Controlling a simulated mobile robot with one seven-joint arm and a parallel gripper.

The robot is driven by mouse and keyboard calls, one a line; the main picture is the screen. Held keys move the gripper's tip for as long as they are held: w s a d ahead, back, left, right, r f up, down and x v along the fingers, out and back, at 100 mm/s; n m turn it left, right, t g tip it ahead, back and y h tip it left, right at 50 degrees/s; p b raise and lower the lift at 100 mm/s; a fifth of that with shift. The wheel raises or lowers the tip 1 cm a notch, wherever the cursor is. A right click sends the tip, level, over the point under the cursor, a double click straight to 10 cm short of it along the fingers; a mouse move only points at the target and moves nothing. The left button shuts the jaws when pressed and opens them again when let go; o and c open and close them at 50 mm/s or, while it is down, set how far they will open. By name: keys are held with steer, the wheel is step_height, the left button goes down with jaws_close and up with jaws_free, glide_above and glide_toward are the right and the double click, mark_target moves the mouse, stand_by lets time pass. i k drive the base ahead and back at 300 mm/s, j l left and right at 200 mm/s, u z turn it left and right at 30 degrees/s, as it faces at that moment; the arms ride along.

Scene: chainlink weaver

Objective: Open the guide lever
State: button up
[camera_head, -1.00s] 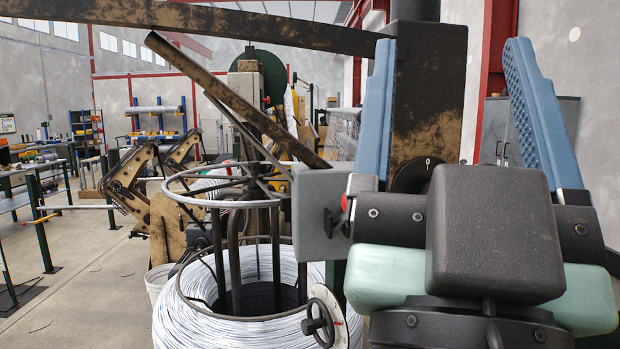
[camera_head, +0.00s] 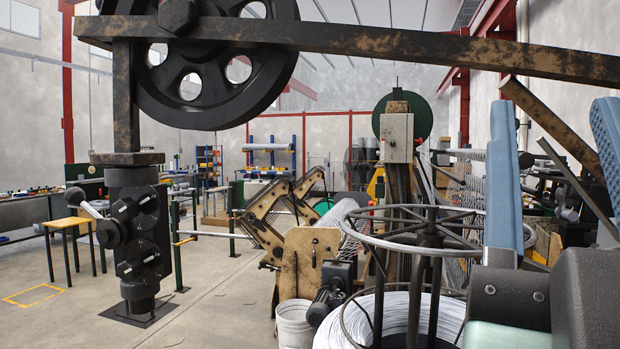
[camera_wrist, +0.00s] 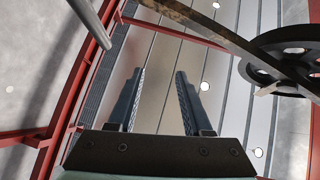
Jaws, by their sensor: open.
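A lever with a pale rounded knob (camera_head: 75,196) sticks out to the upper left from a black roller guide (camera_head: 140,235) on a post at the left of the head view. I take it for the guide lever. Its black hub is on the left side of the guide. My gripper (camera_head: 556,110) is at the right edge of the head view, far from the lever, with its blue fingers upright and apart. In the wrist view my gripper (camera_wrist: 159,76) is open and empty, pointing up at the roof. The lever is not in the wrist view.
A wire coil (camera_head: 395,318) under a ring-topped stand (camera_head: 415,232) stands between my gripper and the guide. A rusty beam (camera_head: 350,38) and a big black wheel (camera_head: 205,65) hang overhead. A white bucket (camera_head: 295,325) is on the floor.

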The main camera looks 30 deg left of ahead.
mark_target(75, 196)
steer(key=j+u, duration=0.4)
steer(key=j, duration=2.3)
steer(key=i+j, duration=0.15)
steer(key=j, duration=0.2)
steer(key=i+j, duration=0.15)
steer(key=j, duration=0.15)
steer(key=i+j+z, duration=0.1)
steer(key=j, duration=0.25)
steer(key=i+j, duration=0.2)
steer(key=j, duration=0.15)
